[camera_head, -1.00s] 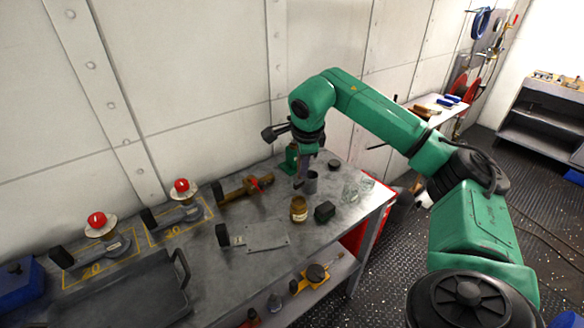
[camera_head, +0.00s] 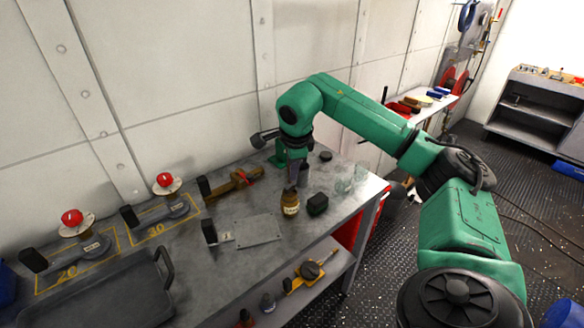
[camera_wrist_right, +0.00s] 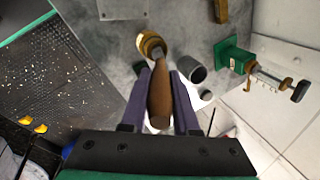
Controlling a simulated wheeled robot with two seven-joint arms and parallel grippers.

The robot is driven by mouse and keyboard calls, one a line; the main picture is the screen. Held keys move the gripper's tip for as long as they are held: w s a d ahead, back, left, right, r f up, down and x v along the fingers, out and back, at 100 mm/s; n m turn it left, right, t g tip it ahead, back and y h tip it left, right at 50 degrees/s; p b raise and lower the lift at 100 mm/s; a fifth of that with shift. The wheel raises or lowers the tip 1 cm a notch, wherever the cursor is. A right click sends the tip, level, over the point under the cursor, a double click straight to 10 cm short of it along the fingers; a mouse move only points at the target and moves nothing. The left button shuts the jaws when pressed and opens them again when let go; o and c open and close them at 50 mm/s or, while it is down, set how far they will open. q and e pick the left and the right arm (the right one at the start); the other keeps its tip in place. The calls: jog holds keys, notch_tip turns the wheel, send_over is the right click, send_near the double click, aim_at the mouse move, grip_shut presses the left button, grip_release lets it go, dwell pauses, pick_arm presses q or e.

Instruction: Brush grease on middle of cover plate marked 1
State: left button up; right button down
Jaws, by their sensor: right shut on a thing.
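The cover plate (camera_head: 262,231) lies flat on the bench, a thin light-grey sheet beside a small tag reading 1 (camera_head: 226,238). My right gripper (camera_head: 291,184) is over the amber grease jar (camera_head: 290,206), behind and right of the plate. In the right wrist view, my right gripper (camera_wrist_right: 160,98) is shut on the brown wooden handle of the brush (camera_wrist_right: 159,96). The brush head points into the mouth of the jar (camera_wrist_right: 150,43); its bristles are hidden. My left gripper is not in view.
A grey cup (camera_wrist_right: 190,68) stands close beside the jar. A dark box (camera_head: 318,204) and clear glasses (camera_head: 345,183) are to the right. Above the plate is free room.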

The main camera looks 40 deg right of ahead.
jog(key=shift+f, duration=0.4)
dwell(0.3)
dwell(0.9)
notch_tip(320, 180, up, 7)
jog(key=p, duration=0.6)
